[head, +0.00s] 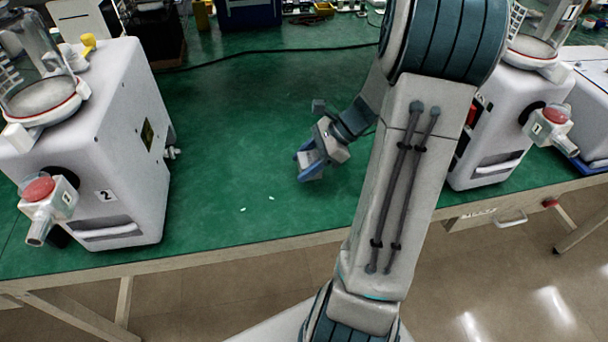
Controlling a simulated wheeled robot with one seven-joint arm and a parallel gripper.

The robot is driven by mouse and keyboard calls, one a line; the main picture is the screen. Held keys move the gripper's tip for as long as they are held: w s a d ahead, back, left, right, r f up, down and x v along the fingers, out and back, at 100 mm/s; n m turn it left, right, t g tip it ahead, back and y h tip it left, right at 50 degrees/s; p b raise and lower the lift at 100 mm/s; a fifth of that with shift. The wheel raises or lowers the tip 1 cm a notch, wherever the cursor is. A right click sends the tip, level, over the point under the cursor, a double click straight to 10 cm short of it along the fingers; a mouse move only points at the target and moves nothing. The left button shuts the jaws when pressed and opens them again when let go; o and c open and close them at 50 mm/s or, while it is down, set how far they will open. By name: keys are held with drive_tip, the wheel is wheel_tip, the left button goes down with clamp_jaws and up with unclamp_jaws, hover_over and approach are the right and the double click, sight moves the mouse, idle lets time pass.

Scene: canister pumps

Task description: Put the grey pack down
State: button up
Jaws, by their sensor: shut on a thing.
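My gripper (309,168) is over the green table top, near the middle of the head view, with its blue fingers pointing down and to the left. It is shut on a small greyish thing, which I take to be the grey pack (313,158). The pack is small and mostly hidden by the fingers. I cannot tell whether it touches the table or hangs just above it.
The green table (240,110) is mostly clear around my gripper. A black cable (260,58) crosses behind. Small white scraps (243,209) lie near the front edge.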

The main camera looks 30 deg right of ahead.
wheel_tip(320, 180, down, 4)
drive_tip(key=shift+f+b, duration=0.1)
drive_tip(key=shift+b, duration=0.2)
drive_tip(key=o, duration=1)
drive_tip(key=shift+a, duration=0.1)
drive_tip(key=p+v, duration=0.1)
drive_tip(key=v, duration=1.1)
drive_tip(key=shift+s+a+r+n+h, duration=0.85)
drive_tip(key=shift+s+a+n+h, duration=0.7)
drive_tip(key=shift+a+n, duration=1.85)
drive_tip(key=shift+s+a+r+n+h, duration=0.8)
drive_tip(key=shift+s+a+n+h, duration=0.7)
drive_tip(key=shift+a+n, duration=1.85)
drive_tip(key=shift+s+a+r+n+h, duration=1)
drive_tip(key=shift+s+a+n, duration=0.9)
drive_tip(key=shift+a+n, duration=1.45)
drive_tip(key=shift+d+f+n, duration=0.15)
drive_tip(key=shift+d+n, duration=0.3)
drive_tip(key=shift+n, duration=0.05)
